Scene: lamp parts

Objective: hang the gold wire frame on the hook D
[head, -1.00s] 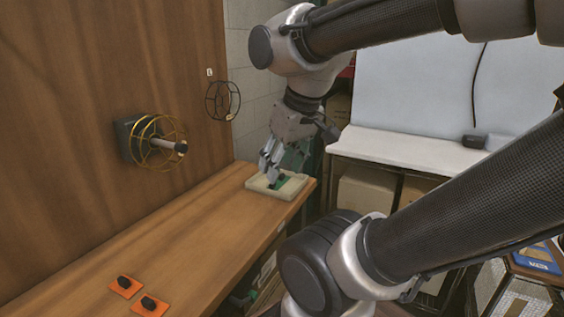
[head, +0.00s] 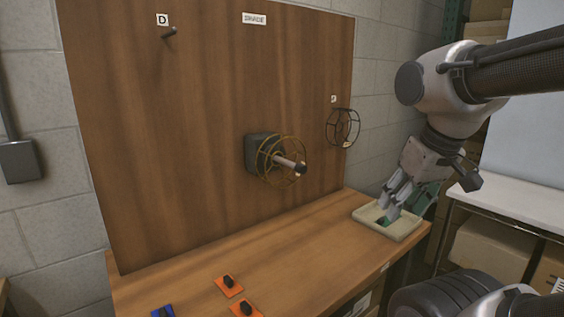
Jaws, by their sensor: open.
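The gold wire frame (head: 267,178) is a round cage of thin rings around a pale rod that sticks out from a dark block (head: 256,152) on the wooden board. The hook D (head: 169,33) is a small dark peg at the board's upper left, beside a white label with the letter D (head: 162,19). It is bare. My gripper (head: 388,212) is open, pointing down over a shallow cream tray (head: 398,232) at the bench's right end, well right of the gold frame. Whether its fingertips touch the tray is unclear.
A black wire frame (head: 343,127) hangs on the board's right side under a small label. Orange pads (head: 229,286) with black pieces and a blue pad (head: 163,312) lie at the bench front. The bench (head: 290,238) is clear below the gold frame.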

